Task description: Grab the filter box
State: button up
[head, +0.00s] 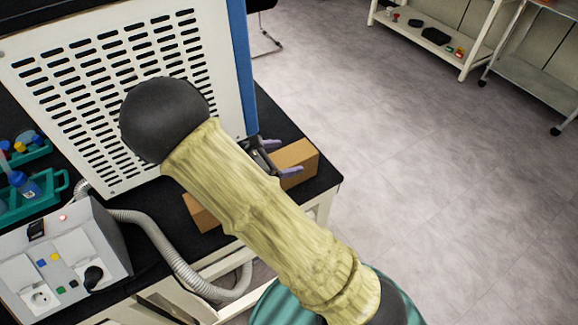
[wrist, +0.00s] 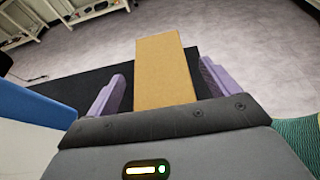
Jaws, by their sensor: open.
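The filter box looks to be the brown cardboard box (head: 300,157) on the black table top at the table's right corner. My arm hides its middle in the head view, and another brown part shows left of the arm. In the wrist view the box (wrist: 163,75) runs lengthwise between my gripper's two purple fingers. My gripper (head: 278,158) is open, with one finger on each side of the box. In the wrist view the gripper (wrist: 160,88) shows a gap between each finger and the box.
The freeze dryer (head: 110,90), with a slotted white panel and blue edge, stands close left of the box. A grey socket unit (head: 60,265), a ribbed hose (head: 175,255) and a teal tray (head: 30,200) are at left. Open floor (head: 430,190) lies right of the table.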

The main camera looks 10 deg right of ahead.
jog(key=shift+w+d+f, duration=0.1)
jog(key=shift+d+f, duration=0.05)
jog(key=shift+d, duration=0.2)
jog(key=c, duration=1.8)
notch_tip(320, 180, up, 10)
jog(key=shift+p, duration=0.4)
